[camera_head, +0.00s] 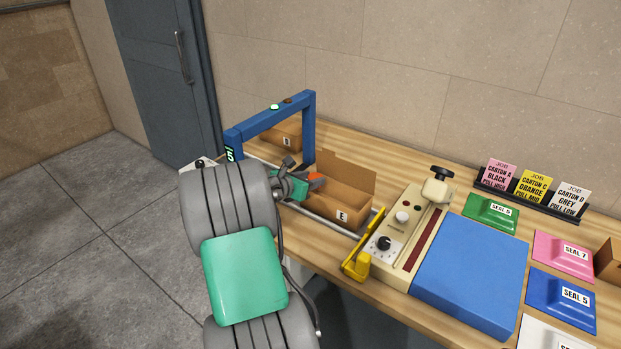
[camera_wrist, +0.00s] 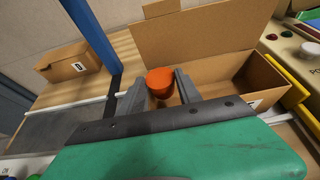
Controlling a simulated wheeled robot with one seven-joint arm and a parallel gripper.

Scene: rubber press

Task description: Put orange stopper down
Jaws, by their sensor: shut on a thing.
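The orange stopper (camera_wrist: 160,82) is between the two fingers of my gripper (camera_wrist: 160,90) in the wrist view, and the gripper is shut on it. In the head view the stopper (camera_head: 316,180) shows as a small orange patch at the left end of the open carton marked E (camera_head: 352,218). My gripper (camera_head: 308,180) is at that same end. In the wrist view the stopper appears in front of the carton's near-left part, with the carton (camera_wrist: 225,72) reaching to the right. I cannot tell whether the stopper touches the carton.
A blue arch (camera_head: 308,130) with a green lamp stands over the rails. Another carton (camera_head: 285,134) lies beyond it. A cream press (camera_head: 410,235) with a yellow bracket (camera_head: 357,262) and blue pad (camera_head: 470,273) is to the right. Seal plates (camera_head: 490,212) and job cards (camera_head: 533,187) lie further right.

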